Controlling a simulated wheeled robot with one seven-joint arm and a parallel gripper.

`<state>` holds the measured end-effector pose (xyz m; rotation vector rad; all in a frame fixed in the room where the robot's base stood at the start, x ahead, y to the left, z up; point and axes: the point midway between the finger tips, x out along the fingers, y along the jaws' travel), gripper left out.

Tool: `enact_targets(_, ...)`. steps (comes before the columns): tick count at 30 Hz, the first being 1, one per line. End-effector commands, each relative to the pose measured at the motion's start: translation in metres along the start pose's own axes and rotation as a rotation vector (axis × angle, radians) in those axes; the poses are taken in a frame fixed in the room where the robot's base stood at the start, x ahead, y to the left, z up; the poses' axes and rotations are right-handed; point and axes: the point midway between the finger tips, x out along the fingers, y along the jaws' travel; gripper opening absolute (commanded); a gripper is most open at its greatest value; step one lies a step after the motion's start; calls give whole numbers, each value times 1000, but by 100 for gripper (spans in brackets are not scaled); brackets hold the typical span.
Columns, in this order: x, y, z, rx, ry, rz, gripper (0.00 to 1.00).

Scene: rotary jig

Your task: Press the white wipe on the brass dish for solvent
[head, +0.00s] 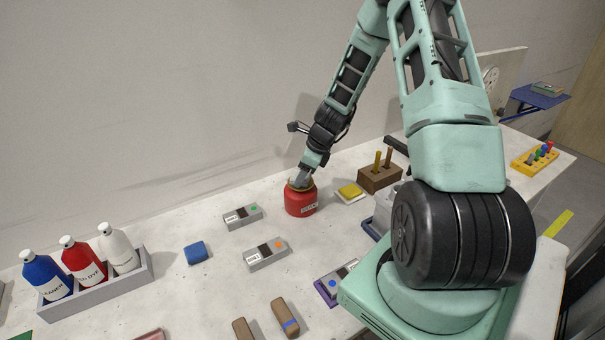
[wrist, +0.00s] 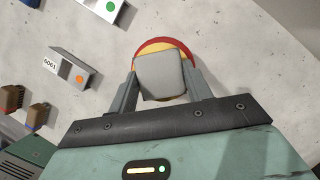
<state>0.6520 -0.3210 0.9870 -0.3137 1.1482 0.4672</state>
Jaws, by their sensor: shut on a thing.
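In the wrist view my gripper (wrist: 162,90) is shut on the white wipe (wrist: 160,75), a pale grey-white block held between its two fingers. The brass dish (wrist: 178,45) shows as a yellow band with a red rim behind the wipe. In the head view the dish tops a red can (head: 300,202) with a white label, upright on the table. My gripper (head: 301,183) points down onto the can's top. The wipe is over the dish; the fingers hide most of the contact, so I cannot tell whether it touches.
Grey blocks with coloured dots (head: 243,217) (head: 266,255) lie left of the can. A yellow pad (head: 350,191) and a brown block with pegs (head: 380,178) stand to its right. A grey tray of bottles (head: 100,290) is at far left, with a blue block (head: 197,252) nearby.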

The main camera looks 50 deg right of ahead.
Motion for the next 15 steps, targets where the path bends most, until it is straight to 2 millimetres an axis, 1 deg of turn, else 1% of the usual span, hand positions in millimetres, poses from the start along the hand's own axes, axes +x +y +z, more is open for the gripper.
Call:
enact_targets(1, -6, 0, 2, 0, 0, 0, 31)
enact_targets(15, -40, 0, 16, -1, 0, 0, 31)
